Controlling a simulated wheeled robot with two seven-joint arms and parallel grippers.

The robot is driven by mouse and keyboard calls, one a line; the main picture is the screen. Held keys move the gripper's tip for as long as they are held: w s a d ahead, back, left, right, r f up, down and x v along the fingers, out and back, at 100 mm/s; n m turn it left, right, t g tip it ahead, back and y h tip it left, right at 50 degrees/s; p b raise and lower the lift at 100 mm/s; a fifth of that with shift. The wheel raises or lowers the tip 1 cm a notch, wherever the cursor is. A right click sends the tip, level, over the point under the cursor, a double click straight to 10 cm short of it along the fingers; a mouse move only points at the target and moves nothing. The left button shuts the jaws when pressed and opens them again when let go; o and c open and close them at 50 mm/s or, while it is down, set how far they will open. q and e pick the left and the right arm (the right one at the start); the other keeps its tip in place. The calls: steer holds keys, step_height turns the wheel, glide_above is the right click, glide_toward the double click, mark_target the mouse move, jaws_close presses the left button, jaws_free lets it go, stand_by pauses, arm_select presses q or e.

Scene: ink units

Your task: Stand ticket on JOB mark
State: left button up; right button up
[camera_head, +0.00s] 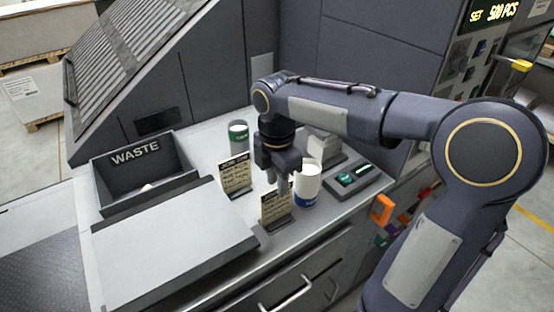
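A tan ticket (275,207) with dark print stands upright at the front of the light worktop, on a dark base. A second tan ticket (235,177) stands in a dark base to its left and farther back. My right gripper (282,188) points down, with its fingers at the top edge of the front ticket. The finger gap is too small and partly hidden, so I cannot tell whether they are closed on it. I cannot make out a JOB mark. My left gripper is not in view.
A white and blue cup (307,186) stands close to the right of the gripper. A green container (238,134) is behind. A dark WASTE bin (120,180) and a flat pale-topped box (170,235) are at left. A dark device (350,181) lies at right.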

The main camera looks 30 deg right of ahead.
step_height(320, 180, up, 6)
steer(key=shift+r, duration=0.2)
steer(key=s+a+f+m+t+y, duration=0.2)
steer(key=s+f+m, duration=0.2)
steer(key=s+m, duration=0.4)
steer(key=s+a+f+m+t+y, duration=0.1)
steer(key=s+a+f+m+t, duration=0.1)
steer(key=s+f+m, duration=0.3)
steer(key=s+m+t, duration=0.1)
steer(key=s+m, duration=0.3)
steer(key=m, duration=0.3)
steer(key=shift+m+t+y, duration=0.3)
steer(key=shift+y, duration=0.1)
